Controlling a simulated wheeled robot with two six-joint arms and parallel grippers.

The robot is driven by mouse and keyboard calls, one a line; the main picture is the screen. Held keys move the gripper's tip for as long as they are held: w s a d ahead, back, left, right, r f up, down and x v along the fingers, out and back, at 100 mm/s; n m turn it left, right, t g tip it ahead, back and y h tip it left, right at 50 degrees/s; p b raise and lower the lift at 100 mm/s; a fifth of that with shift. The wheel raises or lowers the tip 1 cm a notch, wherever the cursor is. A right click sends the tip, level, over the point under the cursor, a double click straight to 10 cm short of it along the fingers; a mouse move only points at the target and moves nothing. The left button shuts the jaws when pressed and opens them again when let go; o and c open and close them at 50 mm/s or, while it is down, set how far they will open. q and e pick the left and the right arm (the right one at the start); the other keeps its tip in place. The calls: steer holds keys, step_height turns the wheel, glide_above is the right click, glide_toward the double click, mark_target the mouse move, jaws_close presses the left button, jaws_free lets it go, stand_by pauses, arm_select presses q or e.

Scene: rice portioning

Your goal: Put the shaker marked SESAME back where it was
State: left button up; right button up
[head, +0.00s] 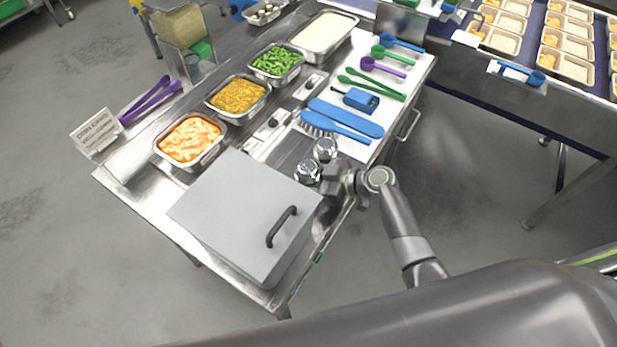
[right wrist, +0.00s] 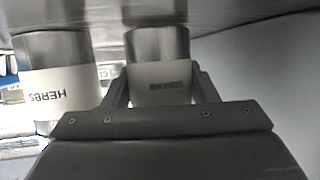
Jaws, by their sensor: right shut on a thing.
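A steel shaker (head: 308,171) with a domed top stands upright between the big grey-lidded box and a second shaker (head: 325,149). My right gripper (head: 325,177) is shut on the nearer shaker. In the right wrist view the held shaker (right wrist: 158,48) sits between the fingers; its pale label has dark print too blurred to read. The other shaker, beside it and apart, carries a label reading HERBS (right wrist: 46,95). The wrist picture appears upside down. I cannot tell whether the held shaker's base touches the steel counter (head: 140,192). My left gripper is not in view.
The grey-lidded box (head: 235,205) stands close beside the held shaker. Blue brushes (head: 340,127) and coloured scoops lie on a white board beyond. Food pans (head: 160,150) line the counter's far side. The floor right of the counter is clear.

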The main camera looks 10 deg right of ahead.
steer(key=shift+f, duration=0.1)
steer(key=shift+f+b, duration=0.15)
steer(key=shift+b, duration=0.15)
steer(key=o, duration=0.8)
steer(key=shift+r, duration=0.25)
steer(key=b+v, duration=0.2)
steer(key=v, duration=0.8)
steer(key=shift+s+d+b, duration=0.15)
steer(key=shift+d+b, duration=0.05)
steer(key=shift+b, duration=0.1)
steer(key=shift+v, duration=0.8)
steer(key=shift+a, duration=0.15)
